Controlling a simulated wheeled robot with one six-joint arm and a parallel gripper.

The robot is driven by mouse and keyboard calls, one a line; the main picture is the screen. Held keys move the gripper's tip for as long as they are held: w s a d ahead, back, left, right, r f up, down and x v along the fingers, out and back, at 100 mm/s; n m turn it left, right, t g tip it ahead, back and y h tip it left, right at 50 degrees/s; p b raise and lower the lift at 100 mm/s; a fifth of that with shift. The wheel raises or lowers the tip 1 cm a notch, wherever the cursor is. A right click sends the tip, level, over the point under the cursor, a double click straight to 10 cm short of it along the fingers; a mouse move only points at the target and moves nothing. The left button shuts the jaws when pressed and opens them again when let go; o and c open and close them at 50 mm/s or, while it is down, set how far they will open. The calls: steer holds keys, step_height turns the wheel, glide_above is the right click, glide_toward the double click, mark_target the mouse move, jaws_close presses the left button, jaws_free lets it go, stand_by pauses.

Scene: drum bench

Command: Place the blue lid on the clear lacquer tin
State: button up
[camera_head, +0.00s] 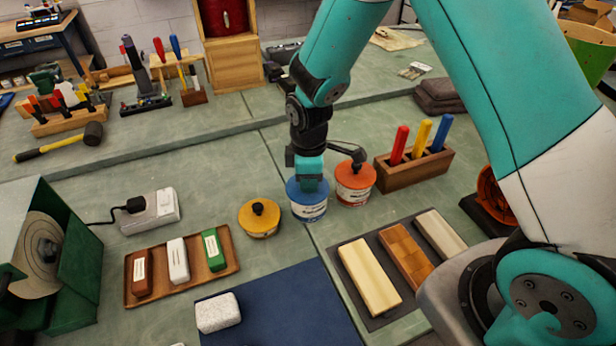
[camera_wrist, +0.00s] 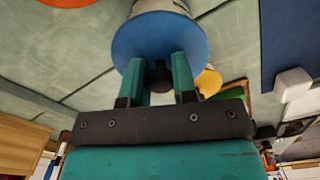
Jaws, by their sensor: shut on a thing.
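The blue lid (camera_head: 300,187) is level at the top of a tin with a white label (camera_head: 311,211), near the middle of the bench. The label is too small to read. My gripper (camera_head: 308,183) comes down on it from above. In the wrist view, the fingers (camera_wrist: 159,78) are shut on the black knob (camera_wrist: 158,72) of the blue lid (camera_wrist: 150,40). The pale tin (camera_wrist: 160,5) shows beyond the lid, lined up with it. I cannot tell whether the lid's rim fully touches the tin.
An orange-lidded tin (camera_head: 355,185) stands close on the right, and a yellow-lidded tin (camera_head: 259,220) on the left. A wooden holder (camera_head: 413,171) with coloured handles stands behind right. Trays of blocks (camera_head: 181,281) lie in front left and right (camera_head: 361,312). A blue mat (camera_head: 285,310) has free room.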

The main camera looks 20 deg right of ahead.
steer(key=shift+f, duration=0.15)
steer(key=o, duration=0.9)
step_height(320, 180, up, 12)
steer(key=b, duration=0.2)
steer(key=s+a+r+m+y, duration=0.1)
steer(key=s+r+m, duration=0.1)
steer(key=s, duration=0.5)
steer(key=s+a+r+m+y, duration=0.1)
steer(key=s+a+r+m, duration=0.1)
steer(key=s+r, duration=0.2)
steer(key=s+a+r+m+y, duration=0.1)
steer(key=s+r, duration=0.3)
steer(key=s, duration=0.7)
steer(key=shift+a+m+y, duration=0.4)
steer(key=shift+m+y, duration=0.2)
steer(key=shift+m, duration=0.2)
